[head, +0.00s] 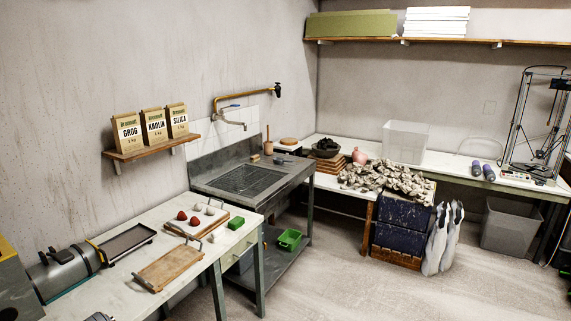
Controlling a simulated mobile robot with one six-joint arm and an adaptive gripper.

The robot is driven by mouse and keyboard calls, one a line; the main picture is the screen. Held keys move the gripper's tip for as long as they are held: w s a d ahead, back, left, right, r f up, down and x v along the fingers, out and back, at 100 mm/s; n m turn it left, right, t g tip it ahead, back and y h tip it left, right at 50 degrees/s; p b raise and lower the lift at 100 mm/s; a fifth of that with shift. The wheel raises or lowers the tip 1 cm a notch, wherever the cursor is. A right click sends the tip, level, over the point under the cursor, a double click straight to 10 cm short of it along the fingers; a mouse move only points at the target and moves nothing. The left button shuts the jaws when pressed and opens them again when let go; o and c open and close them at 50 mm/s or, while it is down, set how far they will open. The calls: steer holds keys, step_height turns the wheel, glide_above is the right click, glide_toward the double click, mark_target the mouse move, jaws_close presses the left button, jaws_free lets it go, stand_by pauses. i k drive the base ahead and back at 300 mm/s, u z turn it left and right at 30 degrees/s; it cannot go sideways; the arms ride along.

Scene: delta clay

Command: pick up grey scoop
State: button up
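I see no clearly recognisable grey scoop. A small blue-grey object (283,160) lies on the far right part of the sink unit's top, beside a small tan block (255,158). It may be the scoop, but it is too small to tell. My gripper is not clearly in view. A dark grey piece (100,317) is cut off by the bottom edge, and I cannot tell what it is.
The sink unit (205,180) stands against the left wall, behind a white worktable (205,267) with a wooden board (168,268), a dark tray (127,241) and red and white balls. Floor at front right is clear.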

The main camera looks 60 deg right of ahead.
mark_target(277, 161)
steer(key=z, duration=2)
steer(key=i, duration=0.95)
steer(key=z, duration=0.75)
steer(key=i, duration=1.55)
steer(key=z, duration=0.05)
